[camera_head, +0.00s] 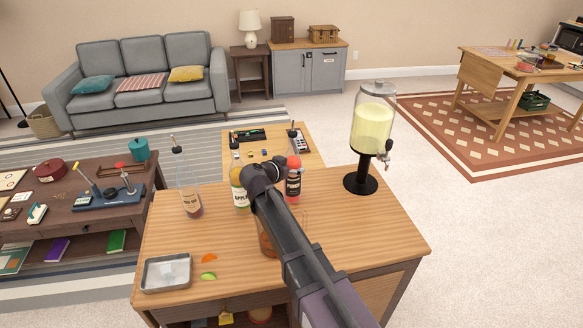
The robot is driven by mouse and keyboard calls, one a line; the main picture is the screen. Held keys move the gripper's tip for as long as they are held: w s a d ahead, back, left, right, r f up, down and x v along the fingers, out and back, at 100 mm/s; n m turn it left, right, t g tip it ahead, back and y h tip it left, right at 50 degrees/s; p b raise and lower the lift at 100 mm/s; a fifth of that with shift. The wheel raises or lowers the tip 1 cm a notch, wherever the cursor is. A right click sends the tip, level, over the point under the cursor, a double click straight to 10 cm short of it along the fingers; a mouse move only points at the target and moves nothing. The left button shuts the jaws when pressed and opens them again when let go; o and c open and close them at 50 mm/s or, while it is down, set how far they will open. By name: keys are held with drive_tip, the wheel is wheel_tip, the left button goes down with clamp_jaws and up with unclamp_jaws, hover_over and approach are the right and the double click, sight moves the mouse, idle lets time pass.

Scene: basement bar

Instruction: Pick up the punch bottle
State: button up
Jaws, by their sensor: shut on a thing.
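The fingertips are mostly hidden by my wrist. The bottle looks upright; I cannot tell whether its base touches the counter.
A yellow-green bottle (239,195) stands just left of my gripper, and a clear bottle with a pourer (190,197) further left. A drink dispenser (372,122) stands at the right. A metal tray (148,281) and fruit slices (208,276) lie front left. The counter's right front is clear.

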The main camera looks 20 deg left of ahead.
drive_tip(key=shift+r+p, duration=4.45)
drive_tip(key=shift+r, duration=0.4)
drive_tip(key=shift+r+p, duration=2.9)
drive_tip(key=shift+p, duration=0.15)
wheel_tip(320, 180, up, 7)
drive_tip(key=p, duration=0.7)
drive_tip(key=shift+r, duration=0.1)
drive_tip(key=b, duration=0.7)
hover_over(290, 141)
drive_tip(key=w, duration=0.1)
wheel_tip(290, 141, down, 7)
drive_tip(key=shift+d+f, duration=0.15)
